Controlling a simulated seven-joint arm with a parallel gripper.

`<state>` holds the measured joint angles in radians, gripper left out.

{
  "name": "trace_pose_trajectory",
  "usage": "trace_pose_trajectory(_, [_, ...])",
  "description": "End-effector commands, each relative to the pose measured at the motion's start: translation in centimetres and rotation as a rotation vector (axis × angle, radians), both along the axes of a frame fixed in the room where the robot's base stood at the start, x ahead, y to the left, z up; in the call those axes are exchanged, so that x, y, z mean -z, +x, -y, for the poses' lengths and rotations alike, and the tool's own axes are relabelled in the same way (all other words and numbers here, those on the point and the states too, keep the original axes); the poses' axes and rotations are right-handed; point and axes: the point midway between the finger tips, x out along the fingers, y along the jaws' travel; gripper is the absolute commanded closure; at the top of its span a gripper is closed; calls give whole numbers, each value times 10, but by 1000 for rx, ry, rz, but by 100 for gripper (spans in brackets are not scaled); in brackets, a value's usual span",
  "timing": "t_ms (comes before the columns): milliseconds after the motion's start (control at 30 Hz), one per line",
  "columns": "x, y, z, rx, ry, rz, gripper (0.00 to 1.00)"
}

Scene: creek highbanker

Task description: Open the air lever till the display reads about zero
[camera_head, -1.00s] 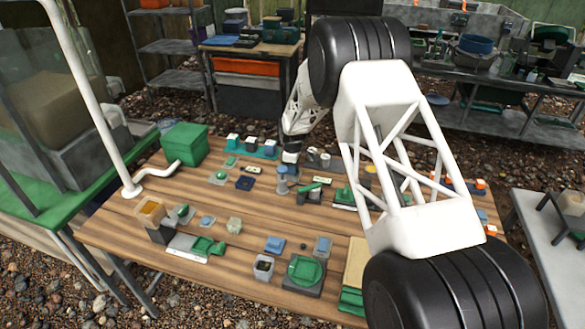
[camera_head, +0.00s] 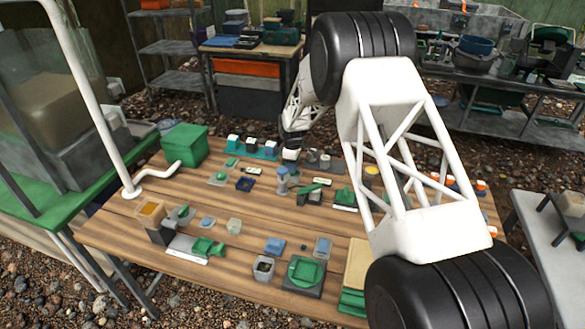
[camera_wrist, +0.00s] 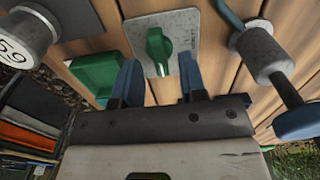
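A green lever (camera_wrist: 157,46) stands on a grey square plate (camera_wrist: 178,24) in the wrist view. I take it to be the air lever. My gripper (camera_wrist: 158,64) is open, with one blue finger on each side of the lever's near part. I see gaps beside the lever and cannot tell that either finger touches it. A round grey display (camera_wrist: 18,45) at the upper left shows a tilted number that looks like 59; its edge is cut off. In the head view my gripper is small above the table's back part, and I cannot pick out the lever there for sure.
In the wrist view a green block (camera_wrist: 97,76) lies close left of the fingers, and a grey cylinder with a blue disc (camera_wrist: 300,121) stands right. In the head view the wooden table (camera_head: 130,235) holds many small devices and a green box (camera_head: 184,146).

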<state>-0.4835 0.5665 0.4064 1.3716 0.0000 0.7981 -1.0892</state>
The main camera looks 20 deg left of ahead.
Motion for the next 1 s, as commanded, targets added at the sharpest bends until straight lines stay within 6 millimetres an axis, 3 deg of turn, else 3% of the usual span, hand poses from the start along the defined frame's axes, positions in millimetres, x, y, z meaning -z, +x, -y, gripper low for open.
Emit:
trace_pose_trajectory(600, [-44, 0, 0, 0, 1, 2, 62])
trace_pose_trajectory(1000, [-50, 0, 0, 0, 0, 1, 62])
